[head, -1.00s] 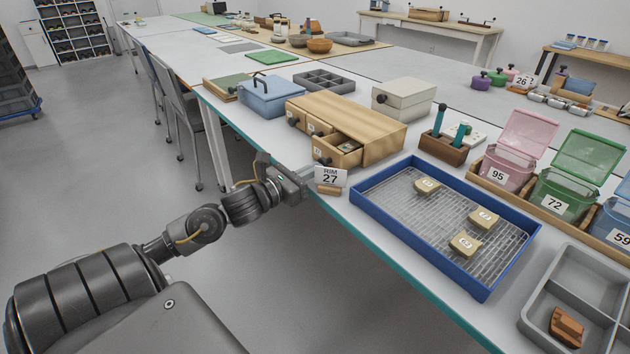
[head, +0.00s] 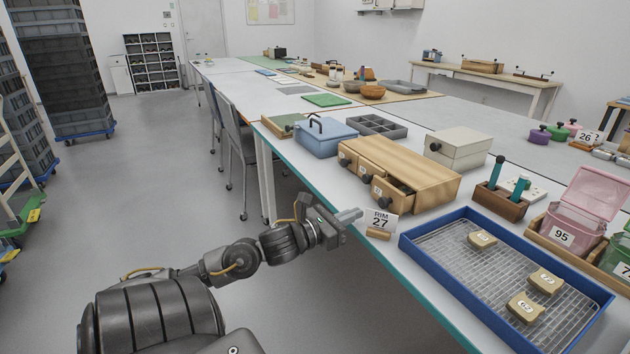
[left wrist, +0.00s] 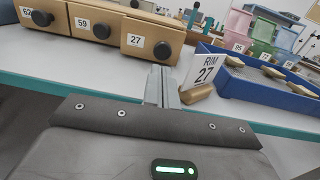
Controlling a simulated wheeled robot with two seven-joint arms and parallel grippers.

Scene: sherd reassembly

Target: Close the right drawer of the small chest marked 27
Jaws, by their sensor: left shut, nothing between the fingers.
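The small wooden chest (head: 425,163) stands near the table's left edge, with several knobbed drawers in its front. Its right drawer (head: 394,197), labelled 27, is pulled out and its dark inside shows from above. In the left wrist view the drawer front (left wrist: 150,39) shows its 27 label and a dark round knob (left wrist: 161,50). My left gripper (head: 354,215) is shut and empty. It is in front of the chest at the table edge, pointing toward that drawer; in the left wrist view its fingertips (left wrist: 161,72) appear just below the knob, apparently apart from it. My right gripper is out of view.
A card reading RIM 27 (head: 381,221) stands close right of my left fingers. A blue-rimmed tray (head: 440,277) with sherds lies to the right. A blue box (head: 325,135) and a pale box (head: 459,147) stand beside and behind the chest. Chairs line the table's left side.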

